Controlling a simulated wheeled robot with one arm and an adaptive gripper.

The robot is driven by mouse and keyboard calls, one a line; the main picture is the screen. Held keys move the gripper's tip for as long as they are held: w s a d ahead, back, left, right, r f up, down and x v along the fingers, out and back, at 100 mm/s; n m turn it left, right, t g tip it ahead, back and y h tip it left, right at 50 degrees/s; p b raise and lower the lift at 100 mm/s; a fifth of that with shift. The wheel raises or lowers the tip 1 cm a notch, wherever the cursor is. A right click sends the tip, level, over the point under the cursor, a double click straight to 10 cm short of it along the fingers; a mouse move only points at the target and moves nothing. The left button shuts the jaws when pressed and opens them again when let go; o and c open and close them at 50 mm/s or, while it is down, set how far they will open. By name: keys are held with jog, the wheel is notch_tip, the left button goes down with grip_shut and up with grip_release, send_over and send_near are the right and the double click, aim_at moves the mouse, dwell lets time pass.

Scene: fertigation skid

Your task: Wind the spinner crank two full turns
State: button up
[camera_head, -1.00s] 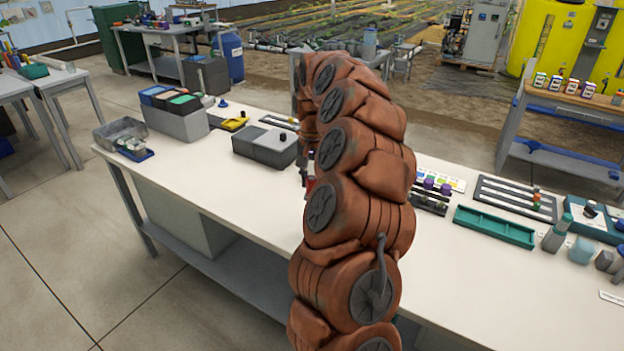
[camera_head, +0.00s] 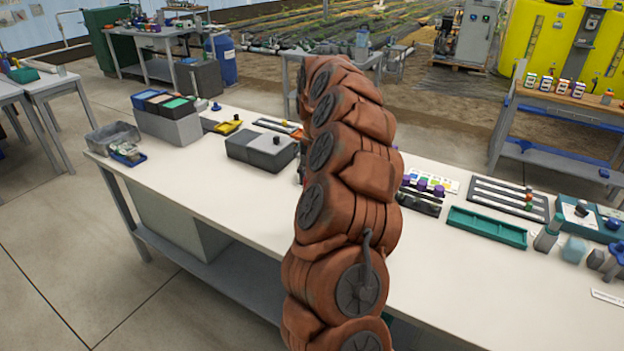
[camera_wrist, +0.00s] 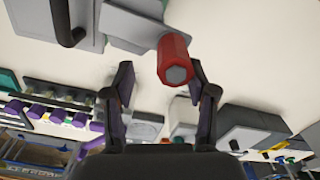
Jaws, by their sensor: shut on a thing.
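The crank's red handle (camera_wrist: 174,58) shows in the wrist view as a faceted red grip with a grey end cap. It stands out from a grey plate (camera_wrist: 135,28), which looks like part of the spinner. My gripper (camera_wrist: 162,70) has one finger on each side of the red handle and is shut on it. In the head view my own brown-sleeved arm covers the gripper, the handle and most of the spinner. The crank's exact angle cannot be told.
On the white bench (camera_head: 420,285) lie a grey box with a black knob (camera_head: 262,150), a green tray (camera_head: 487,227), a rack with purple caps (camera_head: 422,192) and a rail board (camera_head: 493,199). Grey bins stand at the left end. The bench's front strip is clear.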

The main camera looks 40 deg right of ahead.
jog(key=o, duration=0.3)
jog(key=shift+s+d+r, duration=0.15)
jog(key=shift+s+d, duration=0.45)
jog(key=shift+d, duration=0.3)
jog(key=shift+o, duration=0.4)
